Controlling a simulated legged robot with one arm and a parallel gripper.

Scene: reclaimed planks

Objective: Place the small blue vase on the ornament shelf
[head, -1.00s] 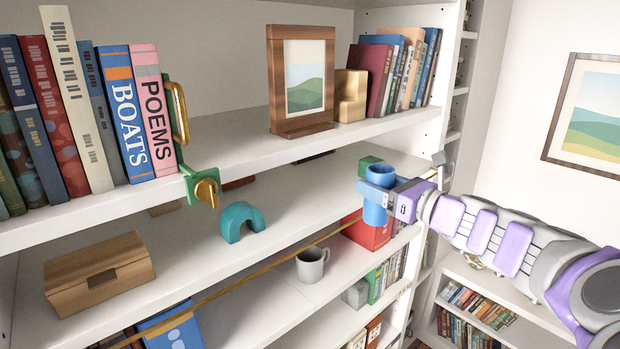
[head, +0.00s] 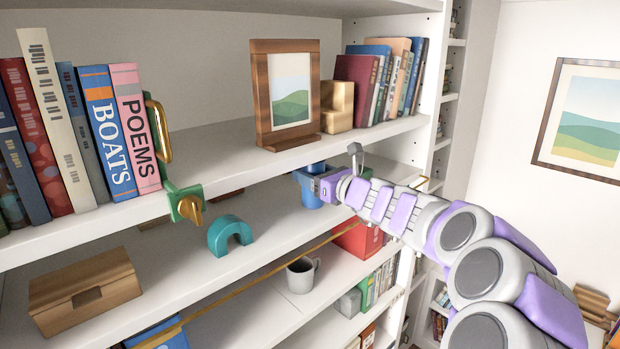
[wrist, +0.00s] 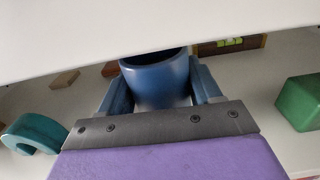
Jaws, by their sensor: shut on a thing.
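The small blue vase (head: 312,188) is held in my gripper (head: 308,180), over the middle shelf with the teal arch and just below the front edge of the upper shelf. In the wrist view the vase (wrist: 156,80) stands between the two blue fingers of my gripper (wrist: 158,92), its open rim toward the top. Whether its base touches the shelf is hidden. Which board is the ornament shelf is not labelled; the middle shelf (head: 175,262) carries a teal arch (head: 229,233) and a wooden box (head: 85,290).
The upper shelf (head: 225,150) overhangs closely, its underside filling the top of the wrist view. A green block (wrist: 300,102) lies right of the vase. A grey mug (head: 301,273) stands lower down.

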